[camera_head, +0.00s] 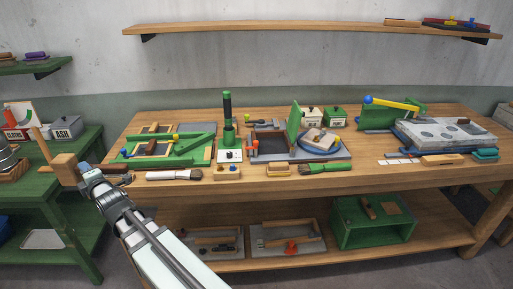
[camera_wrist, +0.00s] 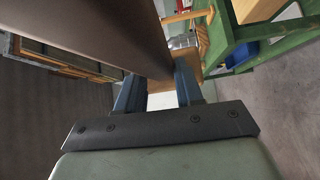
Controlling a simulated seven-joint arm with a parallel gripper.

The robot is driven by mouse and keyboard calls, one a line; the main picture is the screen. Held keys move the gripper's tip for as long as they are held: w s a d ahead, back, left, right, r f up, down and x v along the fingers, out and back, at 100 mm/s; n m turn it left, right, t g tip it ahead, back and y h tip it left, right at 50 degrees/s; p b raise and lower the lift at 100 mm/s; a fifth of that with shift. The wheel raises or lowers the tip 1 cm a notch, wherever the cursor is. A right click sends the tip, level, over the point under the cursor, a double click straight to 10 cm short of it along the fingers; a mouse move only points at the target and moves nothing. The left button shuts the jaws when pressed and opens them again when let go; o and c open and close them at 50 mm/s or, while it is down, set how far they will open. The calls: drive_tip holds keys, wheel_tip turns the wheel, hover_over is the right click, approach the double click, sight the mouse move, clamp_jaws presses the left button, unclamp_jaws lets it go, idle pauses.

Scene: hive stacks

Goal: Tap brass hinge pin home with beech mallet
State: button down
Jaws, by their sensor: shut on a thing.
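My gripper (camera_head: 80,172) is at the left front corner of the workbench, shut on the beech mallet. In the wrist view, part of the wooden mallet (camera_wrist: 158,86) shows between the fingers (camera_wrist: 160,95). I cannot make out the brass hinge pin for certain in either view.
The workbench (camera_head: 390,172) is crowded with green frames (camera_head: 160,150), a brush (camera_head: 175,175), a green hinged panel (camera_head: 294,124) and a grey slab (camera_head: 445,134). A green side table (camera_head: 65,204) stands at left. Trays (camera_head: 288,237) lie on the lower shelf. A large brown surface (camera_wrist: 95,35) fills the wrist view's upper left.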

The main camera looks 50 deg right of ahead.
drive_tip(key=shift+f, duration=0.65)
drive_tip(key=shift+r, duration=0.1)
wheel_tip(320, 180, up, 5)
drive_tip(key=shift+f, duration=0.1)
idle(0.3)
drive_tip(key=s+d+r, duration=0.4)
drive_tip(key=r, duration=0.1)
drive_tip(key=shift+s, duration=0.25)
drive_tip(key=shift+a, duration=0.1)
idle(0.3)
